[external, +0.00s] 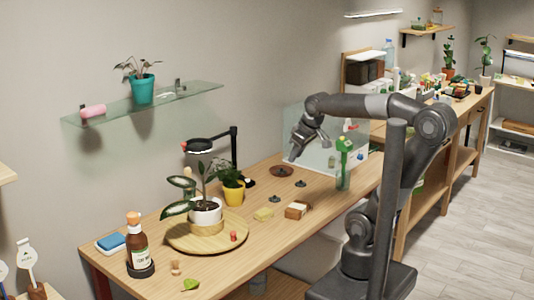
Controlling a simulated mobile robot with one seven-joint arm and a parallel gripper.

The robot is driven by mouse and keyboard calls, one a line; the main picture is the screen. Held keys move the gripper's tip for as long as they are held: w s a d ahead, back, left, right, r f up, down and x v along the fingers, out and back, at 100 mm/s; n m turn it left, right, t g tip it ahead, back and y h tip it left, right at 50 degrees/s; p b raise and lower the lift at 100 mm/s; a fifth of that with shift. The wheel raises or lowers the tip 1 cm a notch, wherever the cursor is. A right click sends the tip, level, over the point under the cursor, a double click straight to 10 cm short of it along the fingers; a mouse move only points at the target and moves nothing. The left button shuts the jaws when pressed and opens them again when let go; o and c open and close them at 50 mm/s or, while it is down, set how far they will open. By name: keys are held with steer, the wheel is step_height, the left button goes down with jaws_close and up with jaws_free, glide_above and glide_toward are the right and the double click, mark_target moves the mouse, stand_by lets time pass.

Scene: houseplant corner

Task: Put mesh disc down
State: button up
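A flat brown disc (282,170), which may be the mesh disc, lies on the wooden table near its back edge; its surface is too small to make out a mesh. My gripper (292,158) points down just above and to the right of this disc. I cannot tell whether the fingers touch anything or hold something thin. Two small dark pieces with knobs, one nearer the disc (301,184) and one further forward (275,198), lie on the table.
A clear panel (325,128) stands behind my gripper. A green-topped bottle (343,165) stands to the right. A yellow pot (233,193), a black lamp (234,150), a wooden block (297,210) and a round wooden board (180,238) are to the left and front.

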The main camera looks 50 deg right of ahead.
steer(key=s+a+f+m, duration=0.1)
steer(key=s+f, duration=0.2)
steer(key=s, duration=0.2)
steer(key=shift+s+a+f+t, duration=0.3)
steer(key=shift+s+a+f, duration=0.05)
steer(key=shift+a, duration=0.05)
